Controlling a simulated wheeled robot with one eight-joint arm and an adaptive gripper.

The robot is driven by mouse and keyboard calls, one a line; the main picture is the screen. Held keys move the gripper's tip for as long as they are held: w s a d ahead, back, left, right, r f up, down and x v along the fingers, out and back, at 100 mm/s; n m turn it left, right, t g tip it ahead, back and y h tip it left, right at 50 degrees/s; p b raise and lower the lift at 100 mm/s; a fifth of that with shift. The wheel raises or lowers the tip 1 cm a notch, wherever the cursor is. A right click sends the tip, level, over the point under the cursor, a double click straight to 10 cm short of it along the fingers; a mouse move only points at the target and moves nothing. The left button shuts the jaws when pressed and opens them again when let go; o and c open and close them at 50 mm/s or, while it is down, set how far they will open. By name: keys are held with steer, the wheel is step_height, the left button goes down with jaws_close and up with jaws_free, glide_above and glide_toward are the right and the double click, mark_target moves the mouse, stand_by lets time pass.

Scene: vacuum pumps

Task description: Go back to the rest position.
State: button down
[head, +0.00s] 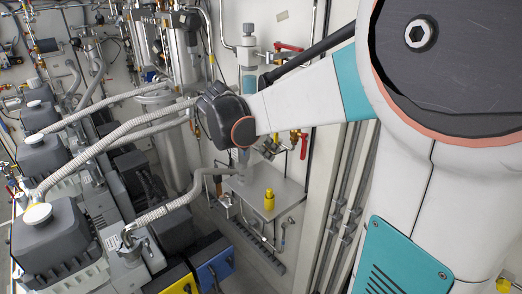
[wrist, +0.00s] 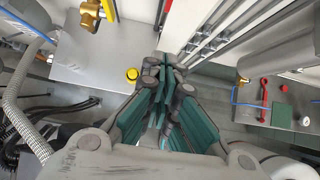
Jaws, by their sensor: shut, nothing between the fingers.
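My gripper (wrist: 166,62) shows in the wrist view with its dark grey linkages and green pads. Its fingertips meet and nothing is between them. In the head view my arm reaches across from the right, and the dark wrist joint hides most of the gripper. A yellow knob (head: 269,199) stands upright on a grey metal shelf (head: 285,192) below and to the right of the wrist. The yellow knob (wrist: 132,73) also shows in the wrist view, left of the fingertips and apart from them.
Grey vacuum pumps (head: 55,240) with ribbed hoses (head: 110,137) fill the left side. Red-handled valves (head: 303,146) and pipes line the wall behind my arm. In the wrist view a red handle (wrist: 264,98) is at right. Some open space lies around the gripper.

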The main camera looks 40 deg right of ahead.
steer(key=shift+a+r, duration=0.1)
steer(key=shift+a, duration=0.05)
steer(key=s+a+f+m+t+y+b, duration=0.2)
steer(key=s+a+f+m+b, duration=0.2)
steer(key=a+f+m+b, duration=0.2)
steer(key=s+a+f+m+t+y+b, duration=0.2)
steer(key=s+a+f+m+b, duration=0.3)
steer(key=a+f+b, duration=0.3)
steer(key=s+a+f+m+t+y+b, duration=0.2)
steer(key=s+a+f+m+b, duration=0.3)
steer(key=f, duration=0.6)
steer(key=a+m+y+b, duration=0.1)
steer(key=a+m+b, duration=0.1)
steer(key=a+b, duration=0.1)
steer(key=shift+s+f+m+t+y+b, duration=0.3)
steer(key=shift+f+m+y+b, duration=0.1)
steer(key=shift+b, duration=0.3)
